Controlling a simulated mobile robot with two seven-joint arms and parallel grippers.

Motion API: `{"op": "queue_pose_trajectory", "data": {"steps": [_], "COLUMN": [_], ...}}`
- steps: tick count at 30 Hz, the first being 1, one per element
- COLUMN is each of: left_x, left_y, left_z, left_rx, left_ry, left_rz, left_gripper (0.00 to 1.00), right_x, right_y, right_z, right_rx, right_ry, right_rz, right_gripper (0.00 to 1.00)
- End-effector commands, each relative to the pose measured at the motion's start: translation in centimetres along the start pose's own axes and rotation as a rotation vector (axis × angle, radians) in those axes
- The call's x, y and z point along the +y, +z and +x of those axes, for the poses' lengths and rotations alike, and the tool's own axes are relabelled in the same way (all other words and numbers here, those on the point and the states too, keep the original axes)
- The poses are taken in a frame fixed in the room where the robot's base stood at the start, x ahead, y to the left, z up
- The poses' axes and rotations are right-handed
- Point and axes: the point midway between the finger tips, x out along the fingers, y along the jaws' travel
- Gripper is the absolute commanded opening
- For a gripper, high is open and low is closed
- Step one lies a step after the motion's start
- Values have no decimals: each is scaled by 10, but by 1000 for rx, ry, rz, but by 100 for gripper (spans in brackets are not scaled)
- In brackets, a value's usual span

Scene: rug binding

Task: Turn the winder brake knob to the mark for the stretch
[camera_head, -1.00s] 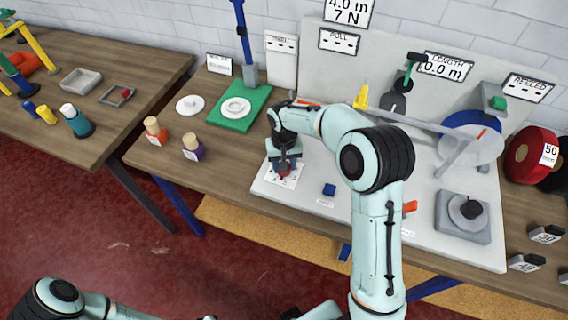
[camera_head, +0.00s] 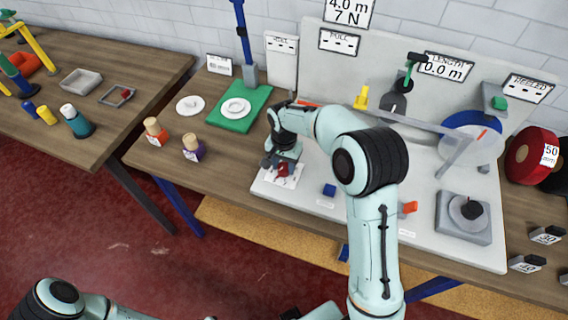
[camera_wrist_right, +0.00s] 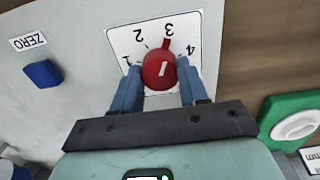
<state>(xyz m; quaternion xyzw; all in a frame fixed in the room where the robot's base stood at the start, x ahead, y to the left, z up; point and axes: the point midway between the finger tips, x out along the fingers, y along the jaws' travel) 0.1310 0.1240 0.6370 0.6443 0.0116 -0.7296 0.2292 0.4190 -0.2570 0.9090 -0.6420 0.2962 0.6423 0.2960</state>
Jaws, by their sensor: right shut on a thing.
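The red brake knob (camera_wrist_right: 158,71) sits on a white dial card (camera_wrist_right: 125,42) marked 1 to 4. Its small red pointer is at the 3 in the right wrist view. My right gripper (camera_wrist_right: 160,88) has its blue fingers on either side of the knob and is shut on it. In the head view the right gripper (camera_head: 282,168) is over the dial card (camera_head: 290,181) at the left front of the pale board, and the knob is partly hidden. My left gripper is not in view; only part of the left arm shows at the lower left.
A blue button (camera_wrist_right: 43,74) labelled ZERO is beside the card; it also shows in the head view (camera_head: 329,190). A green base (camera_head: 257,99) with a white disc and two spools (camera_head: 155,132) (camera_head: 193,148) stand to the left. A clear arm (camera_head: 420,122) spans the board behind.

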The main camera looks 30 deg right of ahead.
Motion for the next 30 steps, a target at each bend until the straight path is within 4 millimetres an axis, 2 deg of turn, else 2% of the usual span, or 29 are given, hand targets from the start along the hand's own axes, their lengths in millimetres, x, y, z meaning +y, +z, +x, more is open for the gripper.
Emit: {"op": "queue_pose_trajectory", "data": {"steps": [9, 10, 12, 23, 26, 30], "left_x": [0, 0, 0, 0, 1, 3], "left_y": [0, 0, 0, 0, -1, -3], "left_z": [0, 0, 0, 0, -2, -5], "left_rx": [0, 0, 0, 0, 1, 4], "left_ry": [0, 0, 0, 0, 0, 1], "left_rz": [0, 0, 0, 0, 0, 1], "left_gripper": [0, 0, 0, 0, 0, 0], "right_x": [0, 0, 0, 0, -1, -1], "right_y": [0, 0, 0, 0, -1, -1], "right_z": [0, 0, 0, -4, -16, -44], "right_rx": [0, 0, 0, 1, 3, 4], "right_ry": [0, 0, 0, -2, -4, -5], "right_rz": [1, 1, 1, 0, 0, 1], "right_gripper": [13, 46, 69, 69, 69, 69]}}
